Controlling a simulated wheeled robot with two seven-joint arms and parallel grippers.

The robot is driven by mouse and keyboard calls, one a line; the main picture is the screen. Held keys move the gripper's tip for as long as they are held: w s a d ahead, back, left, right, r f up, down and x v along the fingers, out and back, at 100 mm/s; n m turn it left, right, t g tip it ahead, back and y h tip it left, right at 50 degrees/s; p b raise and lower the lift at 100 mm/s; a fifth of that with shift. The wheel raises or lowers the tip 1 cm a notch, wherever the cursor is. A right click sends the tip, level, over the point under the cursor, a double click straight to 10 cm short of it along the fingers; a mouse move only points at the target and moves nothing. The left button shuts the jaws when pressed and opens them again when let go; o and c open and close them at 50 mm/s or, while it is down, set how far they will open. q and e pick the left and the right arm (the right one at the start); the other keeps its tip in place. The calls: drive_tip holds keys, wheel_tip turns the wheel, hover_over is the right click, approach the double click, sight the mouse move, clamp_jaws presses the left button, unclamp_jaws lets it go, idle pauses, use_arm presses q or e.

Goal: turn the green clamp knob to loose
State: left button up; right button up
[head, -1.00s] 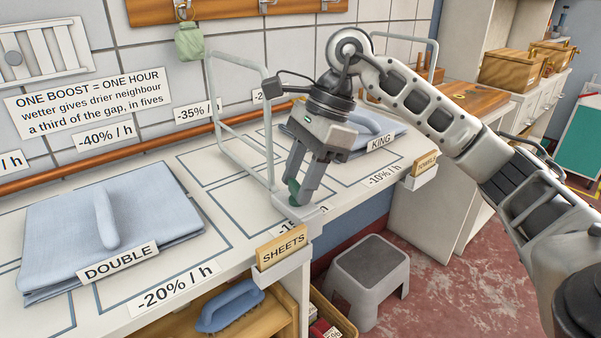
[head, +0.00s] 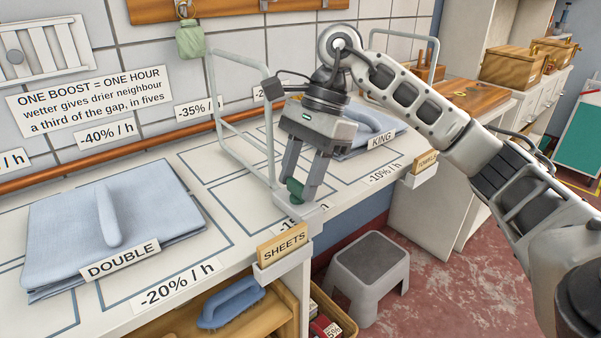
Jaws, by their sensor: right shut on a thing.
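The green clamp knob (head: 295,186) sits at the foot of a pale metal frame (head: 240,140), near the front edge of the white counter. My right gripper (head: 301,190) points down over it and is shut on the knob, with a finger on each side. The fingers partly hide the knob, and I cannot read its setting. My left gripper is not in view.
A folded blue pile marked DOUBLE (head: 65,235) lies on the counter at left, and another marked KING (head: 368,125) lies behind my gripper. A SHEETS sign (head: 283,247) stands at the front edge. A grey step stool (head: 368,265) is on the floor.

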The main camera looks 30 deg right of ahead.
drive_tip(key=o, duration=1)
use_arm(q)
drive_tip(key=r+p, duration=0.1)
drive_tip(key=p, duration=0.1)
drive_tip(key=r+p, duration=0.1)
drive_tip(key=p, duration=0.2)
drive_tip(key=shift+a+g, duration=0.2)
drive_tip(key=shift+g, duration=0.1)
use_arm(e)
drive_tip(key=v, duration=1.6)
drive_tip(key=shift+a+r, duration=0.1)
drive_tip(key=shift+a, duration=0.05)
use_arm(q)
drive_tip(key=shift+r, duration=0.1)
